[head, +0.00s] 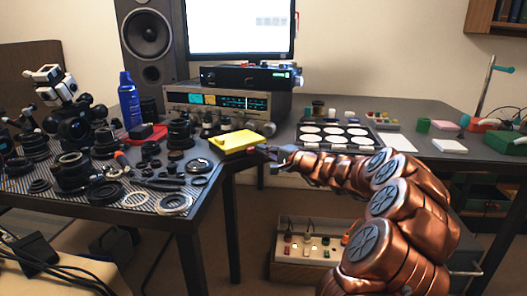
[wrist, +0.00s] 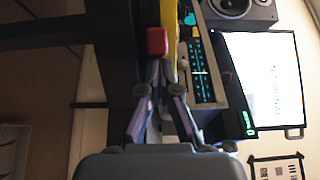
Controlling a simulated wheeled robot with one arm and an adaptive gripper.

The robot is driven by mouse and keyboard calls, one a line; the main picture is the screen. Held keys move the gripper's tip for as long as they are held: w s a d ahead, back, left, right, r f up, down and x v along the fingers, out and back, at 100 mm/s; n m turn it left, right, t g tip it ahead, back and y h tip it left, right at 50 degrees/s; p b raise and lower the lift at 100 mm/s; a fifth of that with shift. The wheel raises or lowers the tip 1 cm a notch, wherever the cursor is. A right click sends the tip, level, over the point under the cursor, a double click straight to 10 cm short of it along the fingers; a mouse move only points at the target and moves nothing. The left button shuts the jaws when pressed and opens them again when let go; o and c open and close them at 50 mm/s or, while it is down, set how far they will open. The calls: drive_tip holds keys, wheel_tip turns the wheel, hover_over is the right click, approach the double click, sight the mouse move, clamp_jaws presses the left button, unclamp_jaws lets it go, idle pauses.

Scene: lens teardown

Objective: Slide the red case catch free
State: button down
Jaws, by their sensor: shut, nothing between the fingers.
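The yellow case (head: 238,141) lies at the front right edge of the left table, and its yellow edge shows as a narrow strip in the wrist view (wrist: 173,32). The red catch (wrist: 157,41) is a small rounded block beside that strip. My gripper (head: 268,151) reaches in from the right at the case's right end. In the wrist view its fingers (wrist: 161,70) are shut and empty, with the tips just short of the red catch. Whether they touch it I cannot tell.
Lens parts crowd the striped mat (head: 150,203) left of the case. A silver receiver (head: 228,104) stands behind it, with a blue spray can (head: 130,101) to the left. A tray of white discs (head: 325,135) lies to the right, behind my arm.

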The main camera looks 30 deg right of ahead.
drive_tip(key=shift+a, duration=0.1)
drive_tip(key=shift+s+a+b, duration=0.1)
drive_tip(key=shift+a+b, duration=0.85)
drive_tip(key=shift+a, duration=0.5)
drive_tip(key=p, duration=0.4)
approach(252, 151)
drive_tip(key=d, duration=0.4)
drive_tip(key=shift+s+d, duration=0.35)
drive_tip(key=shift+s, duration=0.3)
